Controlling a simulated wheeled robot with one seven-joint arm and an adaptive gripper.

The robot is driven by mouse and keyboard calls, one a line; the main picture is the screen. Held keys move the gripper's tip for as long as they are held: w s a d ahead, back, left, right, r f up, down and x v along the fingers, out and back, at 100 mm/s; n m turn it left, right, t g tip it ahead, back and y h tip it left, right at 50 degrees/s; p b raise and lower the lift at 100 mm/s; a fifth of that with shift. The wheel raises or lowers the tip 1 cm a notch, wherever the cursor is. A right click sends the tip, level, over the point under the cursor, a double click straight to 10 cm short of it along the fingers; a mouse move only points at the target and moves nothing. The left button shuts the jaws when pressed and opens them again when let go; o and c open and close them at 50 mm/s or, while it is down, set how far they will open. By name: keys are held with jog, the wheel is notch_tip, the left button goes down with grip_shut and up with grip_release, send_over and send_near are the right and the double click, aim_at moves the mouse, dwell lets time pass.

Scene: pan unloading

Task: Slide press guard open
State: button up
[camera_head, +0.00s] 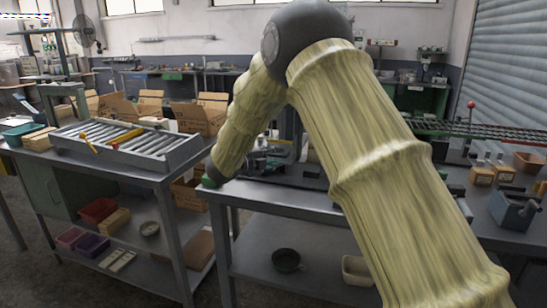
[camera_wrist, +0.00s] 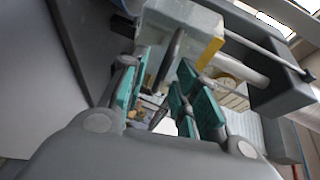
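My gripper (camera_wrist: 163,72) is open in the wrist view, with teal pads on both fingers. A pale, box-like panel (camera_wrist: 185,16), possibly the press guard, stands beyond the fingertips. A dark slanted bar (camera_wrist: 171,58) runs down from it and shows between the fingers; I cannot tell whether either finger touches it. A yellow strip (camera_wrist: 210,53) lies to its right. In the head view my arm covers much of the middle bench, and neither the gripper's fingers nor the guard can be made out clearly.
A roller conveyor (camera_head: 182,157) with yellow parts stands on the left bench, cardboard boxes (camera_head: 197,119) behind it. A blue-grey bin (camera_head: 513,211) sits at right. In the wrist view, a thick dark grey frame (camera_wrist: 285,97) stands right of the fingers.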

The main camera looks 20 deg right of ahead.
jog(key=shift+w+d, duration=0.1)
jog(key=shift+d, duration=0.1)
grip_shut()
notch_tip(320, 180, up, 9)
jog(key=p, duration=0.2)
jog(key=shift+f, duration=0.15)
grip_release()
